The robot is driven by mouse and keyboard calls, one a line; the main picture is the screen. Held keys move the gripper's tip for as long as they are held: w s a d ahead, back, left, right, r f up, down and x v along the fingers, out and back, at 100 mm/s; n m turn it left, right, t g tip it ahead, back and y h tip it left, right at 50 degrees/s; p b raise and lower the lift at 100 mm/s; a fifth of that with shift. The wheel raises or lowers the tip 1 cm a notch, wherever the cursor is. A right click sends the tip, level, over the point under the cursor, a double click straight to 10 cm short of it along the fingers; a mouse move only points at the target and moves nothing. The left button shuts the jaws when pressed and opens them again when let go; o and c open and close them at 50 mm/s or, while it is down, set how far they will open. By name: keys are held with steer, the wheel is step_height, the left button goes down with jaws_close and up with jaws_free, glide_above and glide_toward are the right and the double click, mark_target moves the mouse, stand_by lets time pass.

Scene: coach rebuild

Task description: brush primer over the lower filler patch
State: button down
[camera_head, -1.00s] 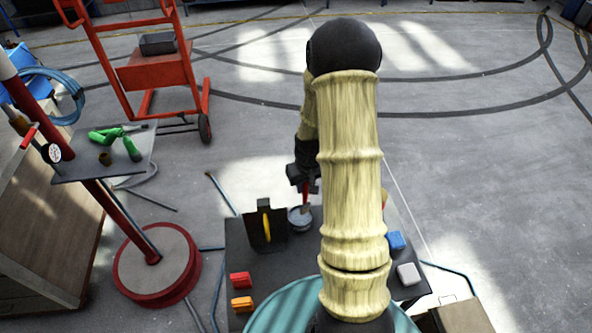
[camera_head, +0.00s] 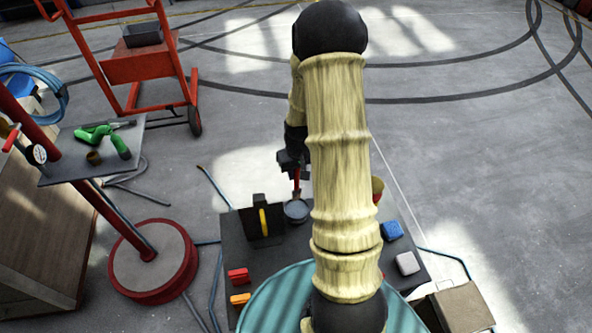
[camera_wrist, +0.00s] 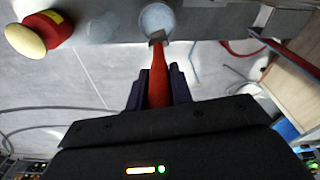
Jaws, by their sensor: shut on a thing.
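My gripper (camera_head: 295,172) is shut on a red-handled brush (camera_head: 297,184), which points down. The brush (camera_wrist: 159,80) also shows between the dark fingers of my gripper (camera_wrist: 158,85) in the wrist view. Its tip is at the near rim of a small round grey pot (camera_head: 296,212). The pot (camera_wrist: 157,18) is at the top of the wrist view, with pale grey contents. I cannot tell whether the bristles touch the pot. No filler patch can be made out in either view.
The pot stands on a dark tray top (camera_head: 227,248) with a black upright holder (camera_head: 252,222), red (camera_head: 238,276), orange (camera_head: 240,299), blue (camera_head: 391,230) and white (camera_head: 407,263) blocks. A red-based stand (camera_head: 155,268) and a red trolley (camera_head: 140,70) are to the left. Open floor lies beyond.

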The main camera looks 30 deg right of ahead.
mark_target(297, 189)
steer(key=shift+f+b, duration=2)
steer(key=shift+f, duration=0.85)
steer(key=shift+s+f+b, duration=0.1)
steer(key=shift+f+b, duration=0.3)
steer(key=shift+f, duration=0.15)
steer(key=shift+r, duration=0.1)
steer(key=shift+r+p, duration=2.65)
steer(key=shift+r, duration=0.85)
steer(key=shift+f, duration=0.1)
